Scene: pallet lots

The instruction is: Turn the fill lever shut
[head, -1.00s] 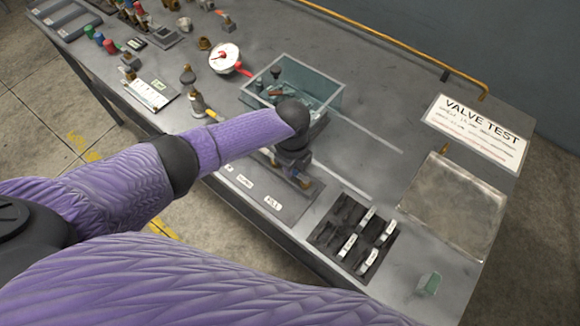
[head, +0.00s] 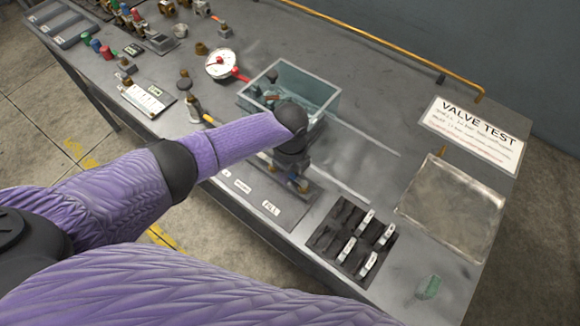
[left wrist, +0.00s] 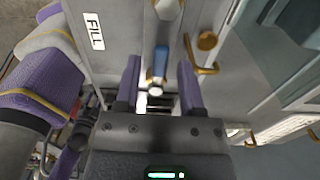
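The fill lever's blue handle (left wrist: 160,62) shows in the left wrist view beside the white FILL label (left wrist: 93,31). My left gripper (left wrist: 159,68) has its two fingers apart, one on each side of the handle, with a visible gap on both sides. In the head view my left gripper (head: 297,184) is low over the bench's front strip, behind the FILL label (head: 270,208). My own wrist hides most of the lever there. My right gripper is not in view.
A clear-walled tank (head: 318,91) stands just behind my left wrist, with a white-faced gauge (head: 220,64) to its left. A black tray with white-labelled slots (head: 347,240) lies to the right. The VALVE TEST sign (head: 472,132) is at the far right. Bench between tank and sign is clear.

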